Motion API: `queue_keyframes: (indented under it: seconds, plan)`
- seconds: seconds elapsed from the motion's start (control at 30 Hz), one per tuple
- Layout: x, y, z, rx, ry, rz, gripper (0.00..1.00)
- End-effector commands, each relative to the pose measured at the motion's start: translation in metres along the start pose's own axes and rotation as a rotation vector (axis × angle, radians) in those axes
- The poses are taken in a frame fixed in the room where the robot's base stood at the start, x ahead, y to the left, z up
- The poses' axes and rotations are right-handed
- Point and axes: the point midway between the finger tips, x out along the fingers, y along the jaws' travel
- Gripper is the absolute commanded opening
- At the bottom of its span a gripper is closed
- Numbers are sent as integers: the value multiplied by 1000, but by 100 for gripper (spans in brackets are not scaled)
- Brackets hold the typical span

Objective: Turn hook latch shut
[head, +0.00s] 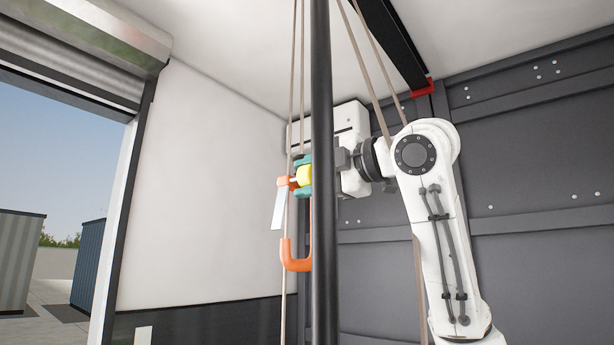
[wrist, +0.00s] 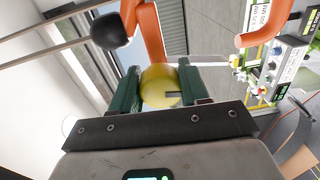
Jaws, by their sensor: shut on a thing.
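An orange hook (head: 298,262) hangs beside a dark pole in the head view, its curved end low and its tip up on the left. A pale, flat latch strip (head: 279,209) slants down from the hook's upper part towards that tip; I cannot tell whether they touch. My gripper (head: 304,176) has green fingers shut on a yellow knob (head: 305,175) at the upper end of the strip. In the wrist view the yellow knob (wrist: 160,86) sits between both fingers, with the orange hook (wrist: 150,35) just beyond. The pole hides part of the hook and fingers.
The dark upright pole (head: 322,120) stands in front of my gripper in the head view. Tan ropes (head: 372,70) run up to the ceiling. A black ball (wrist: 112,30) on a rod is close to the left finger. A panel with labels and coloured fittings (wrist: 268,70) lies at the right.

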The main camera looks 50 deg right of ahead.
Motion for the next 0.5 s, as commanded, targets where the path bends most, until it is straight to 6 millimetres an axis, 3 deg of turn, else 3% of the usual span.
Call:
queue_keyframes:
  seconds: [0.5]
  plan:
    - [0, -1, 0, -197, -6, -4, 0]
